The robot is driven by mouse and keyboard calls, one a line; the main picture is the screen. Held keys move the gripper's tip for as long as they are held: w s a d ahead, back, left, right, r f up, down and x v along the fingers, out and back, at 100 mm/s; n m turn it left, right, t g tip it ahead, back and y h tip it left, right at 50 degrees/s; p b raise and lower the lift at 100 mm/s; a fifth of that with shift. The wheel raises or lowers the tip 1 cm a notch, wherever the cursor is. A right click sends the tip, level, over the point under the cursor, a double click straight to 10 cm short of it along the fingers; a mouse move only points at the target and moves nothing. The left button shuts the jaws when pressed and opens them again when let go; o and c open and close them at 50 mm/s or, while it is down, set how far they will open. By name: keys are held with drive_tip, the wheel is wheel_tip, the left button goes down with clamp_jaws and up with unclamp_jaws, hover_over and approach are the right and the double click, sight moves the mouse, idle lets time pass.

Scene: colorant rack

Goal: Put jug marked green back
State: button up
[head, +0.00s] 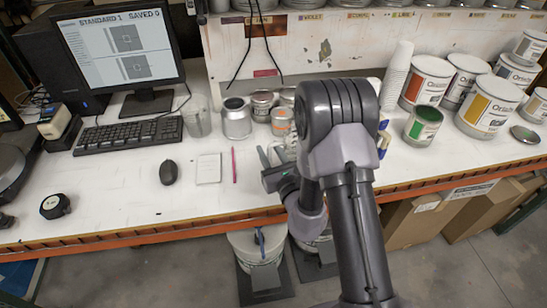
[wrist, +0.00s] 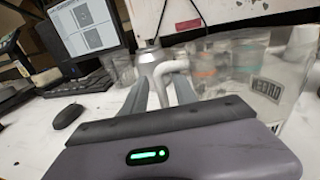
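The jug marked GREEN (wrist: 265,88) is a clear, see-through jug at the right of the wrist view, with a dark-lettered label on its side. Its white handle reaches left toward my fingers. In the head view my arm hides most of the jug. My gripper (head: 270,156) is low over the bench near its front edge. In the wrist view my gripper's two grey fingers (wrist: 160,88) stand apart, with part of the white handle between them. I see no clear sign of them clamping it.
A silver can (head: 236,122), a clear cup (head: 198,121) and small tins (head: 262,106) stand behind. Stacked cups (head: 397,75) and paint cans (head: 425,84) are at right. A mouse (head: 168,172), notepad (head: 208,168) and red pencil (head: 234,164) lie left. Buckets (head: 258,258) stand below the bench.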

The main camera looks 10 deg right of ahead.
drive_tip(key=s+b, duration=0.2)
drive_tip(key=s, duration=0.1)
drive_tip(key=s+d+b, duration=0.1)
drive_tip(key=s+b, duration=0.1)
drive_tip(key=shift+s+f, duration=0.15)
drive_tip(key=shift+f, duration=0.25)
drive_tip(key=s+d+r+p, duration=0.1)
drive_tip(key=s+p, duration=0.5)
drive_tip(key=p, duration=0.2)
drive_tip(key=s+a+r+n+g+y, duration=0.3)
drive_tip(key=a+r+n+y, duration=0.6)
drive_tip(key=a+r+y, duration=0.5)
drive_tip(key=s+a+r+n+g, duration=0.3)
drive_tip(key=s+r+n+g, duration=0.1)
drive_tip(key=s+n+g, duration=0.4)
drive_tip(key=s+a+r+n+g, duration=0.35)
drive_tip(key=s+n+g, duration=0.25)
drive_tip(key=s+g, duration=0.25)
drive_tip(key=s+d+f+n+h, duration=0.6)
drive_tip(key=s+d+h, duration=0.15)
drive_tip(key=h, duration=0.25)
drive_tip(key=w+d+r+t+h, duration=0.2)
drive_tip(key=w+d+t, duration=0.1)
drive_tip(key=d+t, duration=0.1)
drive_tip(key=w+d+r+t+h, duration=0.2)
drive_tip(key=w+d+t+h, duration=0.1)
drive_tip(key=d, duration=0.3)
drive_tip(key=shift+w+d+r+t, duration=0.15)
drive_tip(key=shift+d+r+t, duration=0.2)
